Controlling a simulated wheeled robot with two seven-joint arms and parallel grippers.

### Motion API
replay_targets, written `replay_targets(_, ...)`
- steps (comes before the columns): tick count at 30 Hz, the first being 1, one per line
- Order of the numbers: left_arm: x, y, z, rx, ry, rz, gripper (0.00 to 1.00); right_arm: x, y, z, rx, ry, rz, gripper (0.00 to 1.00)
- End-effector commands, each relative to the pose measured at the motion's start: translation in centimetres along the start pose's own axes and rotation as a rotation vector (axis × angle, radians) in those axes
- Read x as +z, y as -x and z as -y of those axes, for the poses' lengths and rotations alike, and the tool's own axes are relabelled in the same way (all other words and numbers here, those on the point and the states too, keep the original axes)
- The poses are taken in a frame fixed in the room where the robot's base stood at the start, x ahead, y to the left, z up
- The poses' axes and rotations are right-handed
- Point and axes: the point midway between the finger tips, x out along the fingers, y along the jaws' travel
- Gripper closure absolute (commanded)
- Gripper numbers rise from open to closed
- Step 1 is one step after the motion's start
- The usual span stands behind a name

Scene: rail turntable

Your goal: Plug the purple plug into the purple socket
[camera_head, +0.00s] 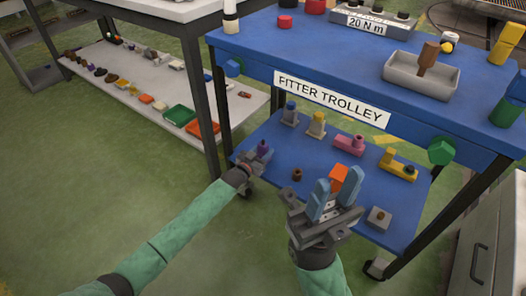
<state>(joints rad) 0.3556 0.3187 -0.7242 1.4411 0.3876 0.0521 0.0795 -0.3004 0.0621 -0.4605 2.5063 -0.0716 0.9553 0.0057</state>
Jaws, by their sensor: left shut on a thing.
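My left gripper (260,157) is at the left edge of the trolley's lower blue shelf. It is shut on a small purple thing (264,147), which looks like the purple plug; the fingers hide most of it. My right gripper (337,185) is over the front of the shelf, its two blue fingers apart and pointing away from me. An orange piece (339,174) shows between the fingertips; I cannot tell its depth. A pink block (346,146) with a darker purplish round part stands farther back on the shelf. I cannot tell for sure which piece is the purple socket.
The lower shelf (405,218) also holds a blue-topped grey piece (290,113), a yellow piece (316,125), a yellow block (398,165), a brown ring (297,175) and a grey block (379,218). The trolley's upper top (300,50) overhangs it. A black leg (223,115) stands left.

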Motion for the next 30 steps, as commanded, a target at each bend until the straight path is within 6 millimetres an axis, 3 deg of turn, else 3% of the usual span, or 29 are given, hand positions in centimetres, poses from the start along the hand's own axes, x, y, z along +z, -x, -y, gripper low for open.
replay_targets(1,0.2,0.0,0.0,0.000,0.000,0.003,0.83,0.0,0.0,0.0,0.000,0.000,0.000,0.64)
replay_targets(2,0.2,0.0,0.0,0.000,0.000,0.003,0.53,0.0,0.0,0.0,0.000,0.000,0.000,0.64)
replay_targets(5,0.2,0.0,0.0,0.000,0.000,0.003,0.33,0.0,0.0,0.0,0.000,0.000,0.000,0.64)
replay_targets(17,0.2,0.0,0.0,0.000,0.000,0.003,0.33,0.1,-0.1,0.0,0.010,-0.005,0.000,0.64)
replay_targets(30,0.1,6.5,0.0,-0.001,0.001,0.004,0.33,-0.1,-1.4,-0.2,-0.002,0.019,0.000,0.64)
